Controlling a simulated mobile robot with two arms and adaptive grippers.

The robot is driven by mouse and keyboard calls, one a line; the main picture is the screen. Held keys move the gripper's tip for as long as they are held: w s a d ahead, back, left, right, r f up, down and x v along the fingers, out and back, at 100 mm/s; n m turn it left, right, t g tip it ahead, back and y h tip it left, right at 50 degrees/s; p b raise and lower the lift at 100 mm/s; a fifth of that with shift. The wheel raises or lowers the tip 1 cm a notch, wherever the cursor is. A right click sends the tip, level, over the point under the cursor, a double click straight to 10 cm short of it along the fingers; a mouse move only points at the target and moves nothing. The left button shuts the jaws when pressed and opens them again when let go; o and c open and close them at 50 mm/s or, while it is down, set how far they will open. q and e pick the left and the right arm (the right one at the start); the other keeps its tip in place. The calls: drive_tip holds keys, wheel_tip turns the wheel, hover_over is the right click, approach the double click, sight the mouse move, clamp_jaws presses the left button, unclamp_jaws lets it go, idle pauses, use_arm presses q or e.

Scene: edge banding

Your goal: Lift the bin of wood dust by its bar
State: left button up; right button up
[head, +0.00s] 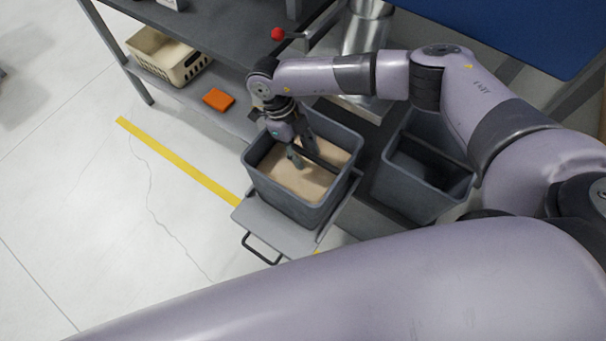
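The grey bin (296,208) is full of tan wood dust (287,176) and sits upright on a pulled-out grey tray. A dark bar (325,164) crosses the top of the bin. My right gripper (302,152) reaches down over the bin from above. Its two fingers are apart, one on the near-left side and one on the far-right side of the bar. They look open around it. Part of the bar is hidden by the gripper. My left gripper is not in view.
The grey tray (252,217) has a dark handle (262,249) at its front. A second grey bin (404,192) stands close on the right. An orange block (218,100) and a cream basket (168,57) lie on the shelf at left. The floor at left is clear.

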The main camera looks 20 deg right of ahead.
drive_tip(key=shift+f, duration=0.1)
idle(0.3)
clamp_jaws()
idle(0.9)
